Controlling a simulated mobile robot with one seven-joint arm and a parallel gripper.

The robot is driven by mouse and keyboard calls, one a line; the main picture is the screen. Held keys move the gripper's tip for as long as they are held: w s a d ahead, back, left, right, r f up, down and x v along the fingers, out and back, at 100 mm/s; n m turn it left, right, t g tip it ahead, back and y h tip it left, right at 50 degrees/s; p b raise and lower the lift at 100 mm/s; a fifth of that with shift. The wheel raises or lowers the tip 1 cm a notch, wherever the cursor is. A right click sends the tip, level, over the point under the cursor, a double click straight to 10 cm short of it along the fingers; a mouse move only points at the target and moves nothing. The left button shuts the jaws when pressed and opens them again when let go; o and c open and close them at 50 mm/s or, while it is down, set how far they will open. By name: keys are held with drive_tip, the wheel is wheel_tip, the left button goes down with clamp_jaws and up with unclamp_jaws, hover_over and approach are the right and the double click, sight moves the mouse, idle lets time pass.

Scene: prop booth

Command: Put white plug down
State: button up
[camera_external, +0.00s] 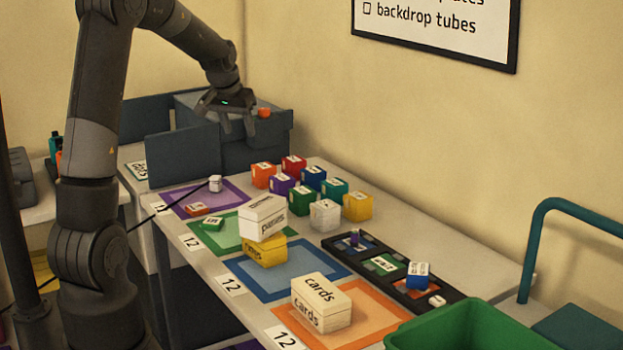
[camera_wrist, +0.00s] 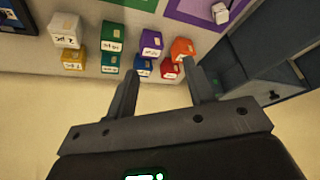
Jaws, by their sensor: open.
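A small white block-like piece, which looks like the white plug (camera_external: 215,184), rests on the purple mat (camera_external: 178,196) near its back right side. A thin dark line runs from it toward the lower left. It also shows at the top right of the wrist view (camera_wrist: 221,13). My gripper (camera_external: 237,130) is open, raised above the table's far end, in front of the dark grey bins and apart from the plug. In the wrist view, nothing is between the fingers (camera_wrist: 166,82).
Several coloured cubes (camera_external: 302,200) stand by the wall side. White boxes (camera_external: 321,304) and a yellow box (camera_external: 265,250) stand on the mats. A black tray (camera_external: 452,294) holds small pieces. Dark grey bins (camera_external: 262,155) are at the far end; a green bin (camera_external: 470,330) is at front right.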

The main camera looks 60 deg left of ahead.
drive_tip(key=s+d+r+m+h, duration=0.1)
drive_tip(key=s+d+r+m, duration=0.2)
drive_tip(key=d, duration=0.7)
drive_tip(key=s+d+r, duration=0.3)
drive_tip(key=d+r, duration=0.2)
drive_tip(key=d, duration=0.5)
drive_tip(key=s+d+m+t+h, duration=0.1)
drive_tip(key=s+d+m, duration=0.2)
drive_tip(key=s+d, duration=1.2)
drive_tip(key=shift+s+d+f+m+t+h, duration=0.3)
drive_tip(key=shift+s+f+m+h, duration=0.1)
drive_tip(key=shift+s, duration=0.3)
